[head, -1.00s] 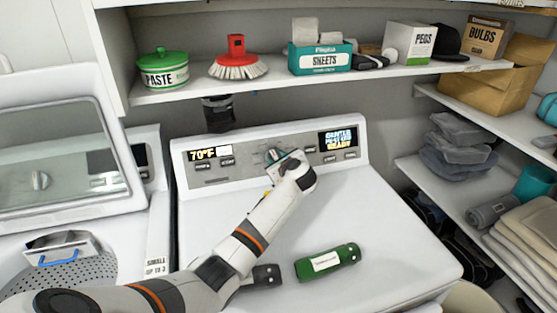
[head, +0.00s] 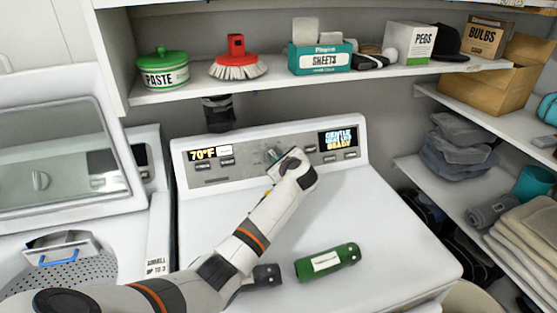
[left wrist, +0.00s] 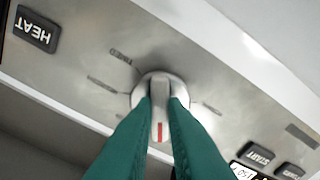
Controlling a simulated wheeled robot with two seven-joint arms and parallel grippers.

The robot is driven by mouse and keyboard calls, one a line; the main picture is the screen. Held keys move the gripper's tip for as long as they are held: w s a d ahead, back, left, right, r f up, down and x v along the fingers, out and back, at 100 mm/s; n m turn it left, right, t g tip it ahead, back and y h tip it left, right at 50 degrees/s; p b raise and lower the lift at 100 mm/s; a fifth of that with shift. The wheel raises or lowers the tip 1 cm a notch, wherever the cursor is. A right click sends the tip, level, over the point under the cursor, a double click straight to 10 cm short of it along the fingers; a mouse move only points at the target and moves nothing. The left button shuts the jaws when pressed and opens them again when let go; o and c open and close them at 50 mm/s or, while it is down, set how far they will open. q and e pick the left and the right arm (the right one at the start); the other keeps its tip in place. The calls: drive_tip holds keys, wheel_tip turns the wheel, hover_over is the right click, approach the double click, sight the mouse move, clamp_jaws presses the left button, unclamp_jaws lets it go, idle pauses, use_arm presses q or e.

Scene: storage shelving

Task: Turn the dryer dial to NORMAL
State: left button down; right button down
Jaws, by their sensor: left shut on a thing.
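The dryer dial (left wrist: 160,131) is a round silver knob with a raised grip bar and a red mark at one end. In the left wrist view the red mark points down, between the green fingers. My left gripper (left wrist: 161,104) is shut on the bar, one finger on each side. In the head view the gripper (head: 276,158) is at the middle of the control panel (head: 234,172) and mostly hides the dial. The dryer's right display (head: 338,139) shows lines starting with GENTLE.
A green bottle (head: 327,261) lies on the dryer top (head: 385,225). A washer with a raised lid (head: 62,150) stands at left. A shelf (head: 200,90) with a paste tub, brush and boxes hangs above the panel. A HEAT button (left wrist: 35,28) is near the dial.

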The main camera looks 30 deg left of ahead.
use_arm(q)
drive_tip(key=n, duration=0.3)
drive_tip(key=shift+n, duration=0.4)
drive_tip(key=n+b, duration=0.1)
drive_tip(key=n, duration=0.3)
drive_tip(key=shift+w+n+g, duration=0.1)
drive_tip(key=shift+n+g, duration=0.2)
drive_tip(key=shift+n, duration=0.1)
drive_tip(key=n+b, duration=0.1)
drive_tip(key=n, duration=0.3)
drive_tip(key=shift+r+n+h+b, duration=0.15)
drive_tip(key=shift+n+b, duration=0.25)
drive_tip(key=shift+n, duration=0.6)
drive_tip(key=shift+n+h+b, duration=0.15)
drive_tip(key=shift+n+b, duration=0.25)
drive_tip(key=shift+n, duration=0.6)
drive_tip(key=c, duration=1.5)
unclamp_jaws()
drive_tip(key=shift+o, duration=0.2)
drive_tip(key=shift+r, duration=0.1)
drive_tip(key=b+v, duration=0.1)
drive_tip(key=v, duration=1.1)
drive_tip(key=shift+b, duration=0.3)
